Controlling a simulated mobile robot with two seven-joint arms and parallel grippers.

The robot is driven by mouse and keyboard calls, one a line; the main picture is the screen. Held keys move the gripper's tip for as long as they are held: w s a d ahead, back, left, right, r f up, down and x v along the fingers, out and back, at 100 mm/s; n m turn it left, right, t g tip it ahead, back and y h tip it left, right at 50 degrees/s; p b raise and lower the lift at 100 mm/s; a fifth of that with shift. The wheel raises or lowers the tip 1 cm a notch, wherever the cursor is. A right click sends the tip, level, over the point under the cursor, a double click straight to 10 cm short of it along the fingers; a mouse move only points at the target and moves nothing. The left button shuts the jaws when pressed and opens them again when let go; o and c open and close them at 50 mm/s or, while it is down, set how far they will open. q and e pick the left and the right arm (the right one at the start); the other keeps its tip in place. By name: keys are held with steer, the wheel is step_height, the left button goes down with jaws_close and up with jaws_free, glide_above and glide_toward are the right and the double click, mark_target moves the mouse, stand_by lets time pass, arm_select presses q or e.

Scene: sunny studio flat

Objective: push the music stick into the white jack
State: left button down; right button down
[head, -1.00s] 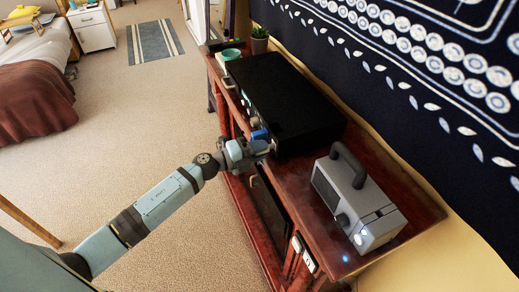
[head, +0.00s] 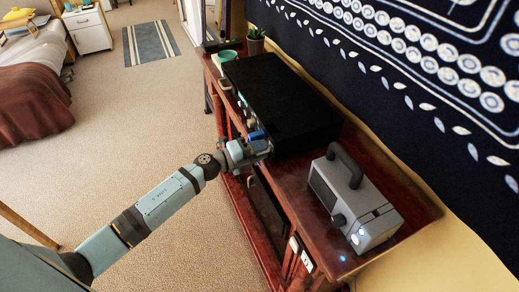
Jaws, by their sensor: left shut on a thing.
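My left gripper (head: 262,147) is at the front face of the black box (head: 280,98) on the red wooden cabinet. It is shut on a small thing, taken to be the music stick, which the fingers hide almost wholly. A small blue piece (head: 257,135) shows just above the fingers; I cannot tell whether it belongs to the gripper. The white jack cannot be made out; the box's front is seen at a steep angle and partly covered by the gripper. I cannot tell whether the stick touches a jack. My right gripper is not in view.
A grey device with a carrying handle (head: 353,205) stands on the cabinet (head: 403,235), right of the gripper. A teal cup (head: 228,56) and a potted plant (head: 255,42) stand beyond the box. The carpet (head: 140,105) left of the cabinet is clear.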

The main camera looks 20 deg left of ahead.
arm_select(q)
steer(key=shift+w+d, duration=0.35)
stand_by(1.4)
steer(key=c, duration=0.9)
jaws_free()
steer(key=shift+w+d, duration=0.1)
steer(key=o, duration=0.5)
steer(key=shift+v, duration=3.65)
